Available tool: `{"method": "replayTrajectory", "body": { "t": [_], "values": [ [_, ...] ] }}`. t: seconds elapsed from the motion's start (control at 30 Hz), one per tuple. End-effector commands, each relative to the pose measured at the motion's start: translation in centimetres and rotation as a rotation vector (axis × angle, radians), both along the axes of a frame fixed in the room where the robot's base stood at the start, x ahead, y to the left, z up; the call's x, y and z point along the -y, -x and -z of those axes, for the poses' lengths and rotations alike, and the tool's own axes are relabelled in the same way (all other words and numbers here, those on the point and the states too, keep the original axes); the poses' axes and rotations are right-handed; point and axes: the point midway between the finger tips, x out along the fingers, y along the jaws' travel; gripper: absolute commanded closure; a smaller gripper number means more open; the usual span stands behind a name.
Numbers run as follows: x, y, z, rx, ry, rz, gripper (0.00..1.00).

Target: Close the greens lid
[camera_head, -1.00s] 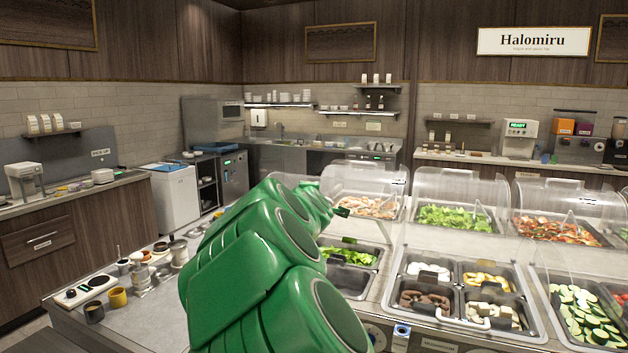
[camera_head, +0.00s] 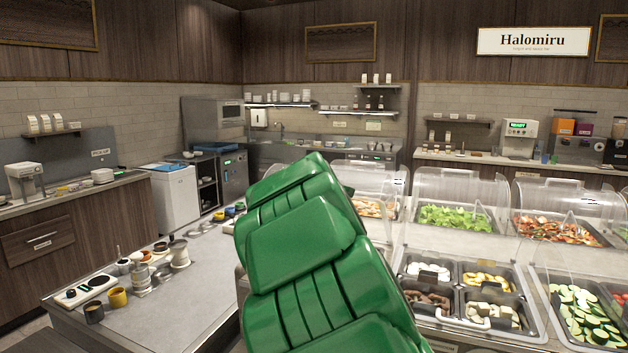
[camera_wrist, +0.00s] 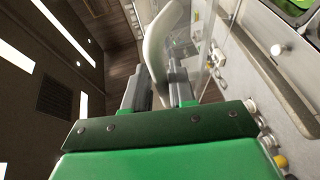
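In the head view, a clear domed lid (camera_head: 458,184) stands over a tray of leafy greens (camera_head: 455,217) in the back row. I cannot tell how far it is open. My green arm fills the middle of the head view and hides my gripper there. In the wrist view, my gripper (camera_wrist: 161,88) shows two grey fingers with a narrow gap between them. A pale curved piece (camera_wrist: 157,50) reaches down to that gap, and a clear panel is just right of it. I cannot tell whether the fingers grip the piece.
More clear domes cover the trays to the left (camera_head: 378,180) and right (camera_head: 560,197). Several open pans (camera_head: 470,322) of toppings sit in front. Cups and a small hob (camera_head: 85,289) stand on the left counter, whose middle is clear.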

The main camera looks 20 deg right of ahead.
Motion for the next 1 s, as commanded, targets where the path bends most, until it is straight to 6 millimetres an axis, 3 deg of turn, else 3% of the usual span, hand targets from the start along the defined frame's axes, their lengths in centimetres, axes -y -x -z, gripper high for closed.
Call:
{"method": "replayTrajectory", "body": {
  "t": [1.0],
  "values": [
    [-2.0, 4.6, 0.8, 0.002, 0.002, -0.001, 0.76]
  ]
}}
